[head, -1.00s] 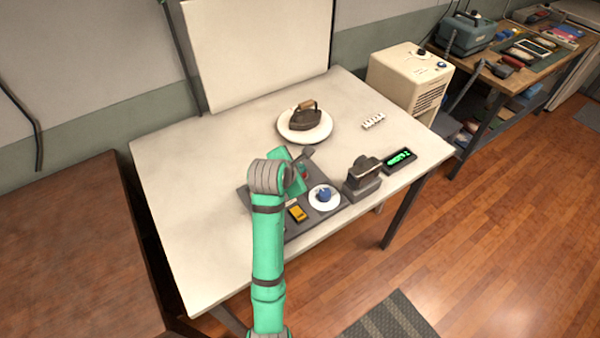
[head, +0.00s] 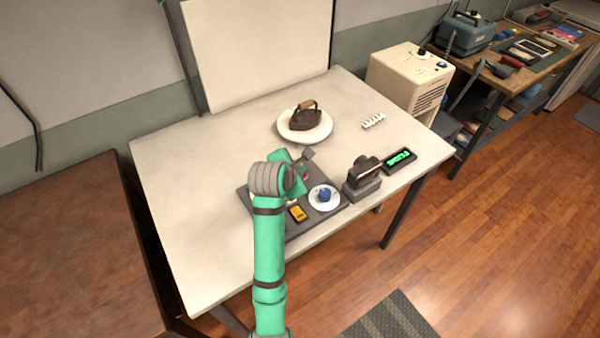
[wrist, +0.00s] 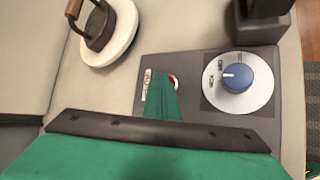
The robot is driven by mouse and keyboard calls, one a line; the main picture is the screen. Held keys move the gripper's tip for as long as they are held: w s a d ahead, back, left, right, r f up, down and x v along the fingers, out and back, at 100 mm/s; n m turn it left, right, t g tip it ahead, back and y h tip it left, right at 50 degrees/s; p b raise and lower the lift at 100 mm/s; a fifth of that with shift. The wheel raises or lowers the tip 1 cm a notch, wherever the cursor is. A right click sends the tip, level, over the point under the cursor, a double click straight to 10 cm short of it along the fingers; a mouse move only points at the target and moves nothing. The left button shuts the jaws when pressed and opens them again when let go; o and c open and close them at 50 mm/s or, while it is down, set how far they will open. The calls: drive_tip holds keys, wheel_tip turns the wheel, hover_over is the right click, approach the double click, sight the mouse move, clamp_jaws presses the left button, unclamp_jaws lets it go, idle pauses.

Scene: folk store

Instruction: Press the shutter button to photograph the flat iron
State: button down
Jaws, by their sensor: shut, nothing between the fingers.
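The dark flat iron (head: 305,117) with a brown handle sits on a round white plate (head: 286,131) toward the back of the table; both also show at the top left of the wrist view. A grey control panel (head: 331,209) lies near the front edge. On it a red button (wrist: 174,82) shows behind my gripper (wrist: 158,77), beside a small pale label. My gripper is shut and empty, its tip over the button and hiding part of it. I cannot tell whether it touches. A dark camera-like device (head: 362,180) stands right of the panel.
A blue knob (wrist: 235,77) on a white dial is right of the button. A yellow device (head: 297,213) is at the panel's front. A lit green display (head: 400,161) and a small white strip (head: 373,121) lie to the right. A white backdrop (head: 258,55) stands behind.

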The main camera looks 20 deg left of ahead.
drive_tip(key=shift+r, duration=0.85)
drive_tip(key=shift+r, duration=2.5)
